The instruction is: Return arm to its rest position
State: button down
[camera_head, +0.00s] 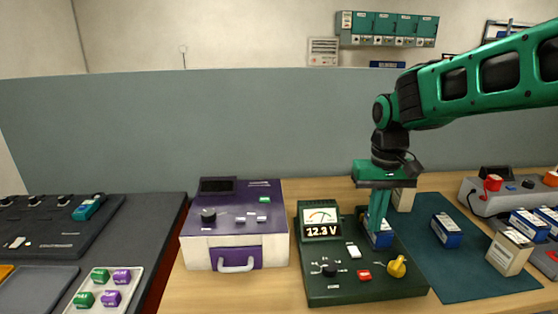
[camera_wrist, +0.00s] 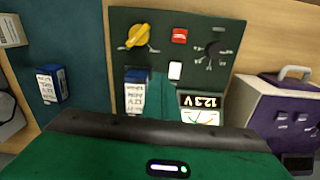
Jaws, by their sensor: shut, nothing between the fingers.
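My green arm comes in from the right in the head view, with my gripper (camera_head: 377,222) pointing down over the dark green tester (camera_head: 340,287). The fingers are together and hold nothing; they also show in the wrist view (camera_wrist: 160,92). A blue-and-white battery (camera_head: 381,238) stands at the tester's back right, right beside the fingertips and partly hidden by them. In the wrist view this battery (camera_wrist: 135,95) is beside the fingers. Whether the fingers touch it I cannot tell. The tester's display reads 12.3 V, and its yellow knob (camera_head: 397,266) is at the front right.
A purple-and-white box (camera_head: 225,257) stands left of the tester. On the right, a dark mat (camera_head: 460,284) bears a blue battery (camera_head: 446,230) and a cream battery (camera_head: 509,252). A tray (camera_head: 83,308) with green and purple blocks is at left. A grey partition (camera_head: 250,130) stands behind.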

jog(key=s+d+f+m, duration=0.2)
jog(key=s+d, duration=0.5)
jog(key=s, duration=0.4)
jog(key=s+d+f+m, duration=0.2)
jog(key=s+d, duration=0.5)
jog(key=s, duration=0.5)
jog(key=shift+s+d+m, duration=0.2)
jog(key=shift+m, duration=0.6)
jog(key=shift+w+f, duration=0.2)
jog(key=shift+w, duration=0.4)
jog(key=c, duration=2.5)
grip_release()
